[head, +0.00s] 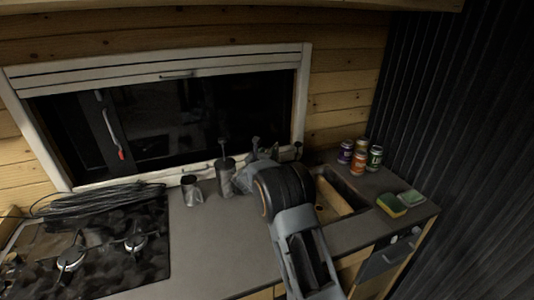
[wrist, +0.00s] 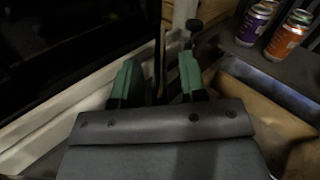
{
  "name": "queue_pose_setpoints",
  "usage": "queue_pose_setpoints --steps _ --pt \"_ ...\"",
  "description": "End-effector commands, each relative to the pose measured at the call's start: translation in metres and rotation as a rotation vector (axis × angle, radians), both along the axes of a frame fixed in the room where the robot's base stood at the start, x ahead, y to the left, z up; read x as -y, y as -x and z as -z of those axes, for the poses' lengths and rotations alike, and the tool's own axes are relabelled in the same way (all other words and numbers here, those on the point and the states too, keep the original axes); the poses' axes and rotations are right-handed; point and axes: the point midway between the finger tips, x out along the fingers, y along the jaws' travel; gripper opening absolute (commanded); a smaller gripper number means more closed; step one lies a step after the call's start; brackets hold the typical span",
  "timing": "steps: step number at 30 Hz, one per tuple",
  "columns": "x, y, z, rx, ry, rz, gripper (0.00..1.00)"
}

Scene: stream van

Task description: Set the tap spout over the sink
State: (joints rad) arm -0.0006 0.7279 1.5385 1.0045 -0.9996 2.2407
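The sink (head: 345,183) is a recessed basin in the counter to the right of my arm in the head view. Its left part is hidden by my arm. In the wrist view, the sink (wrist: 265,95) lies to the right of my gripper. My gripper (wrist: 158,78) has two green-tipped fingers standing apart, by the window side of the sink. A dark knob on a short stem (wrist: 194,25) shows just beyond the right finger and may be part of the tap. I cannot make out the spout or any contact with it. In the head view, my gripper (head: 262,152) is mostly hidden by my wrist.
Several cans (head: 359,161) stand behind the sink, with a sponge (head: 391,205) to its right. A dark bottle (head: 225,177) and a metal cup (head: 190,190) stand left of my arm. A hob (head: 95,255) and coiled cable (head: 95,200) are far left. The front-middle counter is clear.

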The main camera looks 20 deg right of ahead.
Motion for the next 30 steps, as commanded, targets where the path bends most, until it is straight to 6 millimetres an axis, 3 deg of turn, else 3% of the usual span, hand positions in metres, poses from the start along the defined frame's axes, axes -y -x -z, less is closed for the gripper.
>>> queue_pose_setpoints --steps 8,20,30 --pt "0.0003 -0.0003 0.0001 0.000 0.000 0.000 0.37" --pt "0.0001 -0.0001 0.0000 0.000 0.000 0.000 0.00" --pt "0.0003 -0.0001 0.0002 -0.001 0.001 -0.001 0.00"
